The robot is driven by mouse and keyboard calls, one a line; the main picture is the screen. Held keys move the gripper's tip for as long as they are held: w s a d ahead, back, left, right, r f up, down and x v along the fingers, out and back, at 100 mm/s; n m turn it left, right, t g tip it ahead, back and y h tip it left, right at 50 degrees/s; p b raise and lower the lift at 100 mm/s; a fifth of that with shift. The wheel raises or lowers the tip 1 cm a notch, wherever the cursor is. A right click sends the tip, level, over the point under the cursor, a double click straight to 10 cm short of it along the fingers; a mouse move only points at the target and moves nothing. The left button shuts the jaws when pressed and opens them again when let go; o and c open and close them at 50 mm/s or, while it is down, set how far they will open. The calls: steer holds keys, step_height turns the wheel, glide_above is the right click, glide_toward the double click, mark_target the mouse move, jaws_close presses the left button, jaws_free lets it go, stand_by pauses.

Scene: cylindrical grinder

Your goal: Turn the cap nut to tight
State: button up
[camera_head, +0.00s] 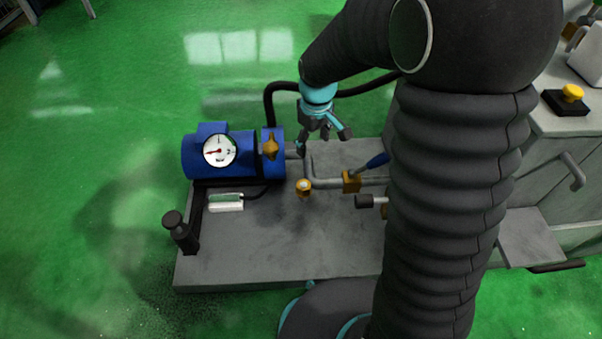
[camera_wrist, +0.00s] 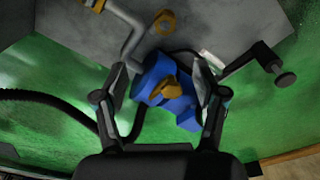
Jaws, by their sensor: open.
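My gripper (camera_head: 322,138) is open, its fingers pointing down above the pipe side of the blue motor-pump unit (camera_head: 221,169). A pointed brass piece (camera_head: 271,147) sits on the unit's right end; in the wrist view, this brass piece (camera_wrist: 172,90) shows between my spread fingers (camera_wrist: 163,80), with no contact visible. A short round brass fitting (camera_head: 303,187) stands by the bent grey pipe in front of my gripper; this fitting (camera_wrist: 165,22) is near the wrist view's top. I cannot tell for certain which brass piece is the cap nut.
A dial gauge (camera_head: 219,150) is on the unit. A brass valve (camera_head: 351,181) with a blue lever (camera_head: 377,160) sits on the grey pipe. A black hand crank (camera_head: 178,226) rises at the grey base plate's (camera_head: 290,253) left. A black hose (camera_head: 270,98) arches behind.

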steer(key=n+g, duration=0.1)
glide_above(303, 184)
step_height(303, 184, down, 8)
step_height(303, 184, down, 14)
steer(key=b, duration=0.3)
steer(key=shift+r, duration=0.1)
steer(key=c, duration=1.1)
steer(key=shift+c, duration=0.2)
